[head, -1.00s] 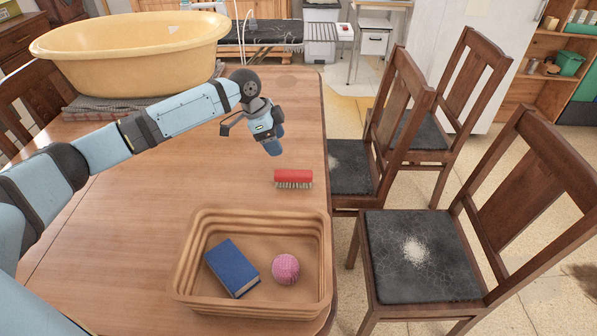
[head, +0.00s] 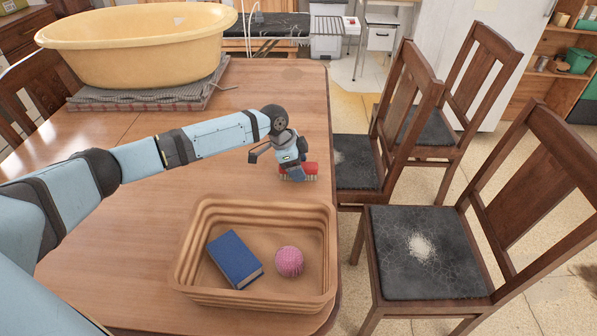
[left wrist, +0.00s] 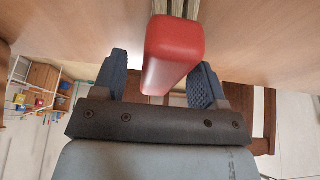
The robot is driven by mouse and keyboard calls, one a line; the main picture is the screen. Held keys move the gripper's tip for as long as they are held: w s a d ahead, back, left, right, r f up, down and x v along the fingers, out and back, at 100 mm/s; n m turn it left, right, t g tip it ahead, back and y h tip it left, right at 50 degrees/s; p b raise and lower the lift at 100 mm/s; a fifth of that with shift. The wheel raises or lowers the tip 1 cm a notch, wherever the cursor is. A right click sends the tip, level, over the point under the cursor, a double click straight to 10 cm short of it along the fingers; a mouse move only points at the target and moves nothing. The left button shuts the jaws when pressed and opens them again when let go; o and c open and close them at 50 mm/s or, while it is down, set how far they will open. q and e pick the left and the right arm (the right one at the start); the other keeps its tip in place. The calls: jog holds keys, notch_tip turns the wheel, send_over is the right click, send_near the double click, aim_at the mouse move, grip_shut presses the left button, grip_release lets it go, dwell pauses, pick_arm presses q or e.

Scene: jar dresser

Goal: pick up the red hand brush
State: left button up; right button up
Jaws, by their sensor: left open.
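The red hand brush (head: 311,169) lies on the wooden table near its right edge, bristles down. My left gripper (head: 303,172) is over it in the head view and hides part of it. In the left wrist view the brush's red back (left wrist: 174,55) shows between the two open blue fingers of my left gripper (left wrist: 160,80), with its pale bristles at the top of the picture. I cannot tell whether the fingers touch it. My right gripper is in neither view.
A tan basket (head: 190,250) holding a blue book (head: 235,258) and a pink ball (head: 289,261) stands in front of the brush. A yellow tub (head: 140,50) sits on folded cloth (head: 165,97) at the back left. Wooden chairs (head: 430,250) stand along the right side.

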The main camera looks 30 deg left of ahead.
pick_arm(q)
jog(key=shift+r, duration=0.1)
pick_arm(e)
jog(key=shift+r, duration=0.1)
pick_arm(q)
jog(key=shift+f+p, duration=0.25)
jog(key=shift+p, duration=0.1)
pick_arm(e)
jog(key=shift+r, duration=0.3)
pick_arm(q)
jog(key=c, duration=1.1)
jog(key=shift+r+b, duration=0.2)
jog(key=shift+b, duration=0.35)
notch_tip(320, 180, up, 20)
jog(key=p, duration=0.3)
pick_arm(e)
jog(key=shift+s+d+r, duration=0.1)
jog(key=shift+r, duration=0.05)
